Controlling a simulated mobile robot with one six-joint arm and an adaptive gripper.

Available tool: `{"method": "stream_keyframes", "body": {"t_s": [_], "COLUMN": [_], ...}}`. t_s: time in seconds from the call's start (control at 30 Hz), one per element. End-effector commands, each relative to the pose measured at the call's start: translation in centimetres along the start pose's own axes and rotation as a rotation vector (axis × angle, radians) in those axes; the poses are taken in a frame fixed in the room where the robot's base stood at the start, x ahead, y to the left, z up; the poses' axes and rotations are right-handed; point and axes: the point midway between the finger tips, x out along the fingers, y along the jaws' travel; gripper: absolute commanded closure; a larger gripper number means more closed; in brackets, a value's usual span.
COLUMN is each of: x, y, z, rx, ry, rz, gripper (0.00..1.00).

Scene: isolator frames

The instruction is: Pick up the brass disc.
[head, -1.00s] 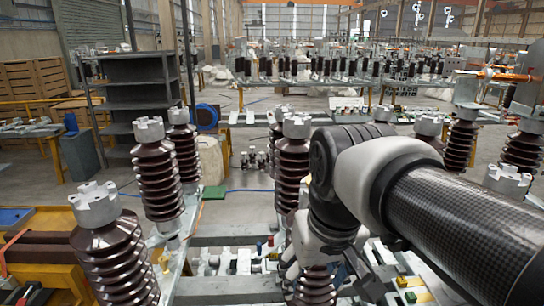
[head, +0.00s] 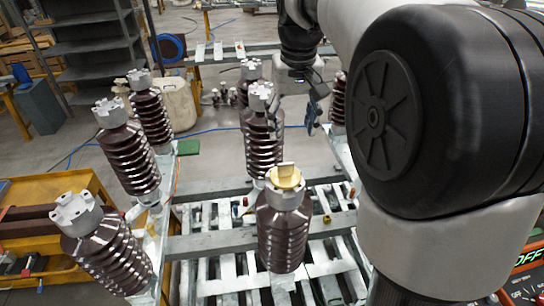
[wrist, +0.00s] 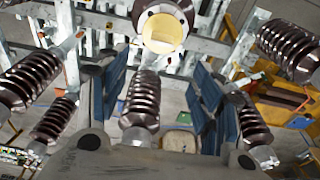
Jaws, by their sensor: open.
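The brass disc (head: 285,177) is pale yellow and lies on top of the brown ribbed insulator (head: 283,237) at the front middle, with a raised tab on it. In the wrist view the disc (wrist: 163,32) shows at the top middle, beyond the fingertips. My gripper (head: 312,108) is in the upper middle of the head view, above and behind the disc in the picture and apart from it. In the wrist view my gripper (wrist: 160,88) is open, its blue-padded fingers wide apart with nothing held between them.
More brown insulators with grey metal caps stand around, two pairs being at the left (head: 130,160) and the back middle (head: 262,125). A steel slatted frame (head: 215,240) lies below. A yellow bench (head: 40,235) is at the left, and grey shelves (head: 85,45) stand behind.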

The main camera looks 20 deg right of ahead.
Motion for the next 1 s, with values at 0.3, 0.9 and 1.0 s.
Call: {"method": "stream_keyframes", "body": {"t_s": [0.3, 0.9, 1.0], "x": [7.0, 13.8, 14.5], "y": [-0.1, -0.4, -0.4], "z": [0.1, 0.2, 0.1], "rx": [-0.001, -0.002, -0.001], "ry": [-0.004, -0.002, 0.000], "rz": [0.000, 0.000, 0.000], "gripper": [0.40, 0.40, 0.40]}}
